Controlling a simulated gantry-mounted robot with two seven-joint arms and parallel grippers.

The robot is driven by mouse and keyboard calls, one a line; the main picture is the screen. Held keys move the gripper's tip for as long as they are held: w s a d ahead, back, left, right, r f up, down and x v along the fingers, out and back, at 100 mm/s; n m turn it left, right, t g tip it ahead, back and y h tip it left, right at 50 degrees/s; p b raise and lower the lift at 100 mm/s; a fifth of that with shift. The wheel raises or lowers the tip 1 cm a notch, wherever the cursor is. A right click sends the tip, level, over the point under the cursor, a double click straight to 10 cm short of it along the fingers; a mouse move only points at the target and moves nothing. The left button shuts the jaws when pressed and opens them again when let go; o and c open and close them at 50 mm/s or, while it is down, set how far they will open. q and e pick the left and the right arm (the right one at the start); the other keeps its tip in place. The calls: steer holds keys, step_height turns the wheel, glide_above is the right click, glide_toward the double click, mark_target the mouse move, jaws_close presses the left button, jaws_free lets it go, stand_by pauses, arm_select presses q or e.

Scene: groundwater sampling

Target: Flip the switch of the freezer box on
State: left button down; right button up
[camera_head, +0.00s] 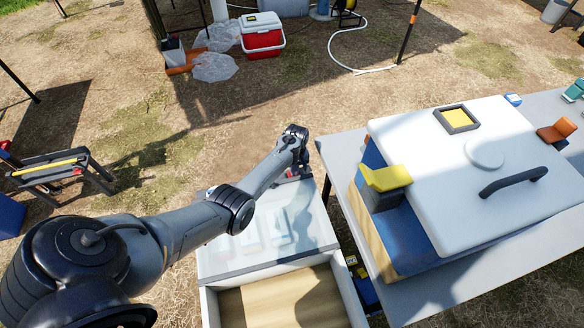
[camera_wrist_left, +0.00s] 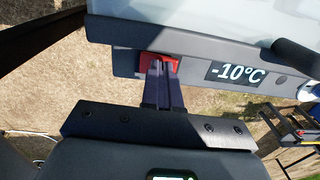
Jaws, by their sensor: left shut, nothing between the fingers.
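The freezer box (camera_head: 209,305) stands at the lower middle of the head view, with a clear lid over its far part and a wooden-looking floor in the open near part. In the left wrist view its dark grey front panel (camera_wrist_left: 130,62) carries a lit display (camera_wrist_left: 236,73) reading -10°C. A red switch (camera_wrist_left: 150,58) sits left of the display. My left gripper (camera_wrist_left: 163,68) is shut and empty, its fingertips at the switch and partly covering it. I cannot tell whether they touch. In the head view my left gripper (camera_head: 301,164) is at the box's far end.
A table (camera_head: 340,150) on the right bears a large blue cooler (camera_head: 412,235) with a white lid (camera_head: 440,150) and a yellow latch. A red and white cooler (camera_head: 262,38) stands on the ground at the back. A folding stand (camera_head: 60,170) is at the left.

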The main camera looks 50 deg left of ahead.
mark_target(290, 175)
arm_select(q)
steer(key=r+p, duration=0.1)
steer(key=r, duration=0.1)
steer(key=r+p, duration=0.1)
steer(key=shift+s+a+r+p, duration=0.25)
steer(key=shift+s+r+p, duration=0.05)
steer(key=shift+p, duration=0.05)
step_height(290, 175, up, 9)
steer(key=p, duration=0.3)
steer(key=shift+s+a+r, duration=0.15)
steer(key=shift+s+a, duration=0.1)
arm_select(e)
step_height(290, 175, up, 7)
steer(key=shift+s+r, duration=0.2)
steer(key=shift+f, duration=0.1)
